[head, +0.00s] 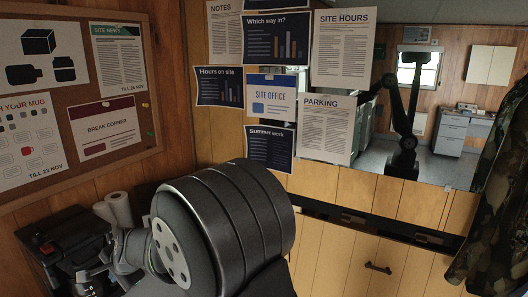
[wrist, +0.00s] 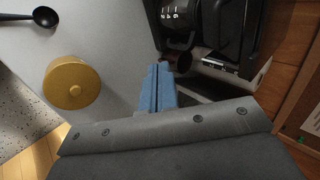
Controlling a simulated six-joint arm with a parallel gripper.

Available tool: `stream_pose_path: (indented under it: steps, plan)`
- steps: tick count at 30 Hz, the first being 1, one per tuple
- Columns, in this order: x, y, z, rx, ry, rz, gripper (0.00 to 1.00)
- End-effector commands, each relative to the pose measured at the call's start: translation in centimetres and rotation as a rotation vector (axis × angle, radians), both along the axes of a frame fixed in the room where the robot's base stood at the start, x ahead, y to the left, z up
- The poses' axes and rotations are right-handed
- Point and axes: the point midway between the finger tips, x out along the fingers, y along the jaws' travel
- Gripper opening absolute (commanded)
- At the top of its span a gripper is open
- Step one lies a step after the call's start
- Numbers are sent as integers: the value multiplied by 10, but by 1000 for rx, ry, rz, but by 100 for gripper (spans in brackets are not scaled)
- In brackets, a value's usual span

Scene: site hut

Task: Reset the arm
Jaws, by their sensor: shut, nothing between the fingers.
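My gripper (wrist: 160,76) shows in the wrist view as two blue fingers pressed together, with nothing between them. They point over the grey counter, close to a black machine (wrist: 212,28) with a dial; I cannot tell whether they touch it. In the head view a large dark, ribbed part of my arm fills the lower middle. It hides much of the counter, and the gripper's fingers are not visible there.
A round gold-coloured object (wrist: 72,82) and a black spoon (wrist: 45,16) lie on the counter (wrist: 110,45). A white roll (head: 118,209) stands beside the machine (head: 75,250). A corkboard (head: 150,80), a mirror (head: 455,150) and a camouflage garment (head: 500,190) bound the space.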

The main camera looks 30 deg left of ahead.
Motion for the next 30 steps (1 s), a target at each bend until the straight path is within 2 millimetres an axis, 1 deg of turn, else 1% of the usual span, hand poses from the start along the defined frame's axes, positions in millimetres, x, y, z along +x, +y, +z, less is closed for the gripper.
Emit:
stream_pose_path:
  steps: [1, 3, 10, 24, 30]
  plan:
    - [0, -11, 1, 0, 0, -1, 0]
    - [0, -24, 0, 0, -1, -2, 0]
    - [1, -61, 9, 1, -1, -2, 0]
    - [2, -107, 61, 3, -1, 0, 0]
    - [2, -121, 76, 2, -1, -2, 0]
